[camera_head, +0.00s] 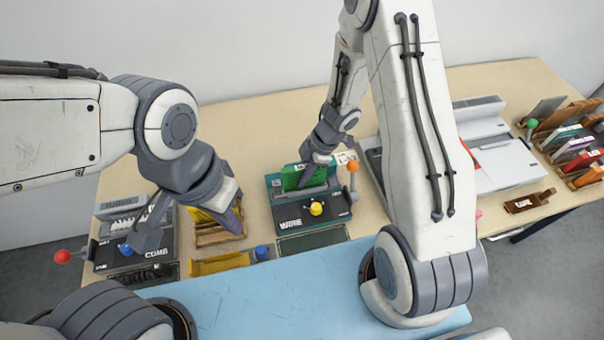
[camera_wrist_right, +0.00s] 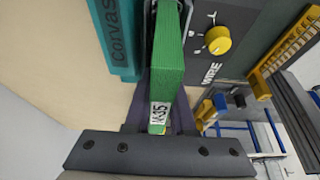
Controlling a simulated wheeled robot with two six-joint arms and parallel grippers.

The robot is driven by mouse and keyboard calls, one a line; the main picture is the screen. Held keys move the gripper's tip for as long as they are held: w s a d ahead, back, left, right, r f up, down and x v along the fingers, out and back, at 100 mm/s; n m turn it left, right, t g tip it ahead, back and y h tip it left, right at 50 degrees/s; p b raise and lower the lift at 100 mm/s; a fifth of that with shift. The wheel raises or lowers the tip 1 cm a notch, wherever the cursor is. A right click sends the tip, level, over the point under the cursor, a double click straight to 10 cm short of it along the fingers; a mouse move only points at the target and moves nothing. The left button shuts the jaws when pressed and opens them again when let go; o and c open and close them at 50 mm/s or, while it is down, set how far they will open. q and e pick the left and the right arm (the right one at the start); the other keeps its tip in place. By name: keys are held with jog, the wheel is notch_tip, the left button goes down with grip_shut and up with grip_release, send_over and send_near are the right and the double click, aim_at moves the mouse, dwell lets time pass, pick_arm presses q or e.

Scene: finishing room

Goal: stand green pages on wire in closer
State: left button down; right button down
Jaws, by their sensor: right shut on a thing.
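The wire closer (camera_head: 340,207) is a teal and dark machine marked WIRE, with a yellow knob and an orange-ball lever, at the middle of the table. The green pages (camera_head: 291,179) are at its back part, upright or nearly so. My right gripper (camera_head: 306,180) is shut on them from above. In the right wrist view the green pages (camera_wrist_right: 168,60) are a thick block with a white label, between the fingers. Whether they rest on the wire is hidden. My left gripper (camera_head: 192,236) is open, with its fingers apart over the comb machine's right side and the yellow pieces.
A comb machine (camera_head: 130,247) with a red-ball lever stands at the left. A wooden holder (camera_head: 218,234) with yellow pieces is beside it. A grey machine (camera_head: 490,150) and a rack of coloured books (camera_head: 574,148) stand right. A blue mat (camera_head: 270,300) lies in front.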

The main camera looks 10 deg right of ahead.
jog(key=shift+d+p, duration=0.15)
jog(key=shift+p, duration=0.4)
dwell(0.6)
jog(key=shift+f, duration=0.55)
dwell(0.6)
jog(key=c, duration=1)
grip_release()
jog(key=shift+c, duration=0.2)
jog(key=p+v, duration=1.1)
jog(key=p, duration=0.2)
jog(key=shift+d, duration=0.1)
jog(key=shift+w, duration=0.1)
